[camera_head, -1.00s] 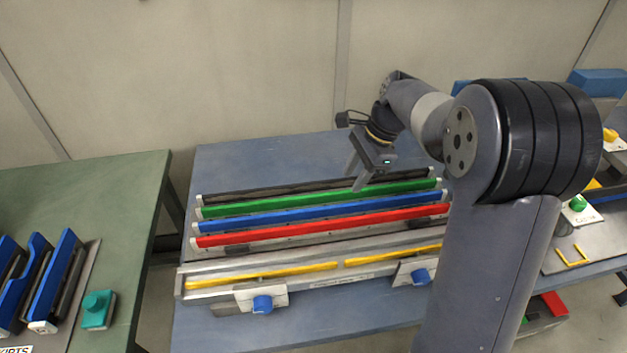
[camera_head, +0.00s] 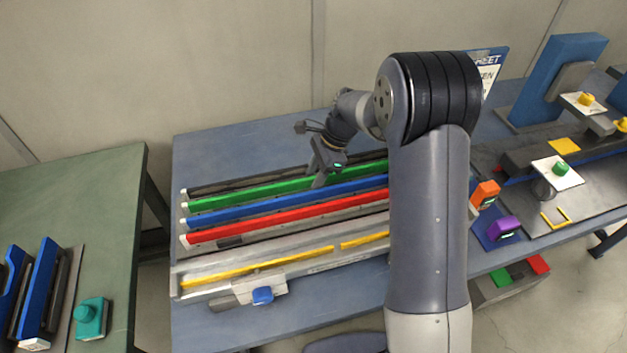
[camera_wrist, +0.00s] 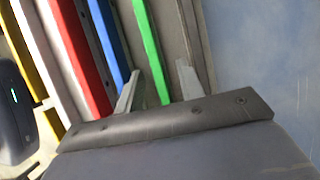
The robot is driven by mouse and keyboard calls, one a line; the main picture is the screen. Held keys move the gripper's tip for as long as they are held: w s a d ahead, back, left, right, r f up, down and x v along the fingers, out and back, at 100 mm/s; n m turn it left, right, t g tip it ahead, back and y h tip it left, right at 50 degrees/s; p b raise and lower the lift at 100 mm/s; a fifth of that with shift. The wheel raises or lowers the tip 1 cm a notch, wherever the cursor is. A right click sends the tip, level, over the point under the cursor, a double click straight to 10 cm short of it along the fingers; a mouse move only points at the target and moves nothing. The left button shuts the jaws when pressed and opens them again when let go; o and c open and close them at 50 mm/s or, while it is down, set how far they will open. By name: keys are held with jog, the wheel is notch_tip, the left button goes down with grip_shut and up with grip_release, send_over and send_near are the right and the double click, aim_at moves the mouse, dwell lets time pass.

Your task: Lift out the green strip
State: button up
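The green strip (camera_head: 250,193) lies lengthwise in a rack on the blue table, between a dark strip (camera_head: 240,184) behind it and the blue strip (camera_head: 260,205) in front. My gripper (camera_head: 318,184) is over the right part of the green strip, pointing down. In the wrist view my gripper (camera_wrist: 158,82) is open, its two fingers apart with the green strip (camera_wrist: 147,45) showing between them. I cannot tell how deep the fingertips reach or whether they touch the strip. My arm hides the strip's right end in the head view.
A red strip (camera_head: 270,216) lies in front of the blue one. A grey fixture with yellow bars (camera_head: 250,267) and a blue knob (camera_head: 262,295) is at the table's front. A green table (camera_head: 80,200) stands left, and a right-hand bench (camera_head: 590,190) holds coloured parts.

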jog(key=shift+s+a+f, duration=0.1)
jog(key=shift+a+f, duration=0.15)
jog(key=shift+f, duration=0.35)
jog(key=shift+c, duration=0.5)
grip_shut()
jog(key=shift+r, duration=0.1)
